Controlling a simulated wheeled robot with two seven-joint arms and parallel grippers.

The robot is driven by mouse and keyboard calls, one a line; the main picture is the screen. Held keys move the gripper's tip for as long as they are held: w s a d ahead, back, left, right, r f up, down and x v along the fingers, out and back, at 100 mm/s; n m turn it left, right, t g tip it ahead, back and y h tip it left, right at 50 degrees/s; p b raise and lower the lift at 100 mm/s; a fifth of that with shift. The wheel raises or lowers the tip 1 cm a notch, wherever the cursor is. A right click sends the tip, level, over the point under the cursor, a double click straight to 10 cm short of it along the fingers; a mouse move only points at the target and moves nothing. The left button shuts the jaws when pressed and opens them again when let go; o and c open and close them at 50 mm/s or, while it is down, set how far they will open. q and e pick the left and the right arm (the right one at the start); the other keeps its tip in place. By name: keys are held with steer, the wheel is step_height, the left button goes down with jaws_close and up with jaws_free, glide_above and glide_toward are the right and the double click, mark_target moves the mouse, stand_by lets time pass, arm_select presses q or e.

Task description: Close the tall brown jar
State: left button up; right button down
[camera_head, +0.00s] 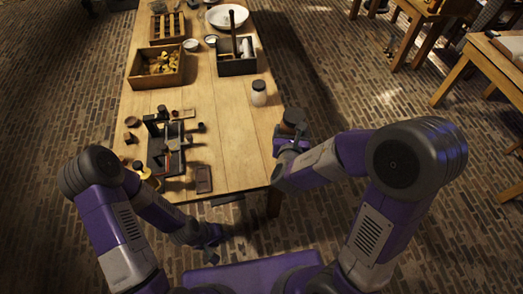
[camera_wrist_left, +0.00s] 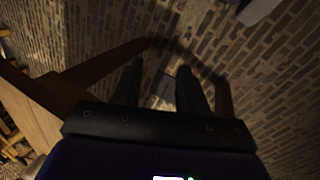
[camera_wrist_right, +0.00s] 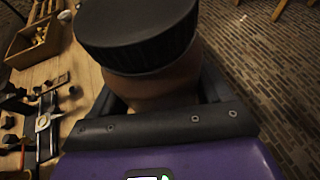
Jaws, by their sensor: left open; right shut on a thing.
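My right gripper (camera_head: 291,138) is shut on a brown jar (camera_head: 293,118), just off the table's right edge. In the right wrist view the brown jar (camera_wrist_right: 160,84) stands between the fingers with a wide ribbed black lid (camera_wrist_right: 137,35) on its top. The lid looks level on the jar; I cannot tell how tight it is. The fingers grip the body below the lid, and their tips are hidden behind it. My left gripper (camera_head: 212,240) is low in front of the table's near edge. In the left wrist view its fingers (camera_wrist_left: 163,88) are apart, with only floor between them.
A dark tool stand (camera_head: 165,145), a brown block (camera_head: 204,180), a crate (camera_head: 157,68) and a box with a handle (camera_head: 237,60) also stand there. The table's middle right is clear.

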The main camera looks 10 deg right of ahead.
arm_select(q)
steer(key=shift+s, duration=0.1)
arm_select(e)
steer(key=shift+s+r, duration=0.1)
arm_select(q)
steer(key=shift+o, duration=2.2)
steer(key=shift+f, duration=0.2)
arm_select(e)
steer(key=shift+w+f, duration=0.2)
steer(key=shift+f, duration=0.15)
arm_select(q)
steer(key=o, duration=0.5)
step_height(320, 180, down, 6)
steer(key=b, duration=0.6)
steer(key=shift+f+b, duration=0.15)
steer(key=shift+b, duration=0.25)
steer(key=shift+f+b, duration=3.3)
arm_select(e)
steer(key=w+a+f+m+g+h, duration=0.1)
steer(key=w+f+m+g+h, duration=0.1)
steer(key=f, duration=0.4)
steer(key=w+f+m+g+h, duration=0.2)
steer(key=w+f+m+h, duration=0.2)
steer(key=w+f, duration=0.3)
steer(key=shift+a+f+m+h, duration=0.15)
steer(key=shift+a+m+h, duration=0.15)
steer(key=shift+a+m, duration=0.1)
